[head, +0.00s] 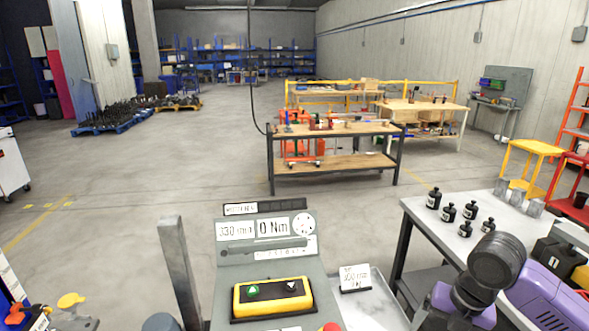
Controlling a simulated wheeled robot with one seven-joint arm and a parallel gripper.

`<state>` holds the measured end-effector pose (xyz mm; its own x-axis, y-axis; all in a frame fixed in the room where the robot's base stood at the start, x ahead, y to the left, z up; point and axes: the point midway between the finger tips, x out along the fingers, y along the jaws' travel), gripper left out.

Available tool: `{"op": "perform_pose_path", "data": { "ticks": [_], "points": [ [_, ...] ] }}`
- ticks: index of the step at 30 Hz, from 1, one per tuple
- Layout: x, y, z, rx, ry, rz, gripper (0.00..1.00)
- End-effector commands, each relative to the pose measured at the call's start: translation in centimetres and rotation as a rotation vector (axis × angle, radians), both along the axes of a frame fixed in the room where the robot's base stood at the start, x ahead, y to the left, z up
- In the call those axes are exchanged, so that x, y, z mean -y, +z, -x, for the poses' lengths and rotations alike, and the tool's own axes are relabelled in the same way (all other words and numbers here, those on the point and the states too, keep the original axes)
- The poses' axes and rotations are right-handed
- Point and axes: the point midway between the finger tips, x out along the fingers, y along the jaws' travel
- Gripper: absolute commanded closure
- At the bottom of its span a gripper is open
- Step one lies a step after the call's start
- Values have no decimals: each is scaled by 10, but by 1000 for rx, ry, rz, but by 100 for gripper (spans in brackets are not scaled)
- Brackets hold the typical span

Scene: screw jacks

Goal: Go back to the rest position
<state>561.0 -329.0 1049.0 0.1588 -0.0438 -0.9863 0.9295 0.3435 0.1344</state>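My gripper is not visible in the head view. Dark grey and purple arm links, which look like mine, fill the lower right corner and cover part of the grey table (424,212) there. Several small black screw jacks (449,212) stand upright on that table, left of and behind the arm links. Nothing shows what the gripper holds or how its fingers stand.
A grey console (264,257) with a "0 Nm" display and a yellow button box (272,297) stands in front. Grey blocks (517,197) stand on the table's far side. A wooden workbench (335,131) is further back. Open floor (150,190) lies to the left.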

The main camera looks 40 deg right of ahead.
Motion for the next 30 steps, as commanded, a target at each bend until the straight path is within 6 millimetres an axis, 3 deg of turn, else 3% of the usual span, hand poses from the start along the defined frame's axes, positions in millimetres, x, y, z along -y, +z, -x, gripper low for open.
{"op": "perform_pose_path", "data": {
  "ticks": [5, 12, 16, 23, 30],
  "points": [
    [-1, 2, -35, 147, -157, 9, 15],
    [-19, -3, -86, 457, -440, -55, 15],
    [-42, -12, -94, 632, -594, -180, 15],
    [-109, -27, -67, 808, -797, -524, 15],
    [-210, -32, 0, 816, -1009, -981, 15]
  ]
}}
